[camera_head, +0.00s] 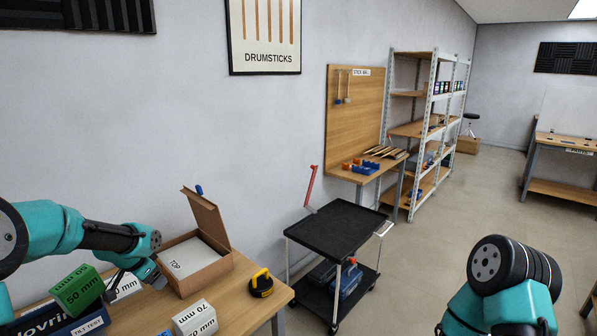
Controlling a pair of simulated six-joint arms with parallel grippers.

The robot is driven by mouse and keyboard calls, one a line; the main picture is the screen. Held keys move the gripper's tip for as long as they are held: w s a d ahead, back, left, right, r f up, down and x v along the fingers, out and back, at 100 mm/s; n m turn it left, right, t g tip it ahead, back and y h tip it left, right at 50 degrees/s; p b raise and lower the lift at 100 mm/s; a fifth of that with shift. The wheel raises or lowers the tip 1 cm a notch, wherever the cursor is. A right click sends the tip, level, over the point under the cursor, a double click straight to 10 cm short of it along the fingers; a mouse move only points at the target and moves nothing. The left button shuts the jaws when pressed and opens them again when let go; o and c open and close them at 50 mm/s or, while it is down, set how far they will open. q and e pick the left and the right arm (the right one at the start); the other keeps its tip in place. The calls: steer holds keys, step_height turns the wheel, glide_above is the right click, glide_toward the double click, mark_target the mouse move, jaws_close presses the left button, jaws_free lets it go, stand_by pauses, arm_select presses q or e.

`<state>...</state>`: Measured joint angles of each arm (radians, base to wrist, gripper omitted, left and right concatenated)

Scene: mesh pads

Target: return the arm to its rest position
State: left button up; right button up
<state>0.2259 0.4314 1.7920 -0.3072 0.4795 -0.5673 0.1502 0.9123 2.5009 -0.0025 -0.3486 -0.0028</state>
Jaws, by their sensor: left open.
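My left arm comes in from the left over the near wooden table (255,303). Its gripper (132,283) points down, just left of the open cardboard box (205,275). The gripper is open. Its fingertips are partly hidden or hard to make out near a white box (124,288) and a green box (78,290). I cannot tell whether it touches either. My right arm shows only as a teal and black link at the lower right, and its gripper is out of view.
A yellow-and-black tape measure (261,283) and a white labelled box (195,319) lie on the table. A black cart (335,228) stands beyond the table's right end. Shelves (411,130) stand farther back.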

arm_select(q)
steer(key=s+d+f, duration=0.1)
steer(key=d, duration=0.2)
steer(key=s+d+f+t+h, duration=0.1)
steer(key=d+f, duration=0.1)
steer(key=d, duration=0.2)
steer(key=s+d+f+t, duration=0.1)
steer(key=d, duration=0.3)
steer(key=shift+s+d+f+m+h, duration=0.2)
steer(key=shift+f+m+h, duration=0.1)
steer(key=shift+f+m, duration=0.1)
steer(key=s+d+f+t+h, duration=0.1)
steer(key=s+d+f, duration=0.3)
steer(key=s+d, duration=0.25)
steer(key=s+d+f+n+g, duration=0.2)
steer(key=s+f+n+g, duration=0.1)
steer(key=s+f, duration=0.5)
steer(key=s+d+f+n+g, duration=0.3)
steer(key=s+f+n, duration=0.2)
steer(key=s+f, duration=0.4)
step_height(320, 180, down, 5)
steer(key=shift+d+r+g, duration=0.15)
steer(key=shift+d+g, duration=0.05)
steer(key=shift+g, duration=0.2)
steer(key=shift+o, duration=0.5)
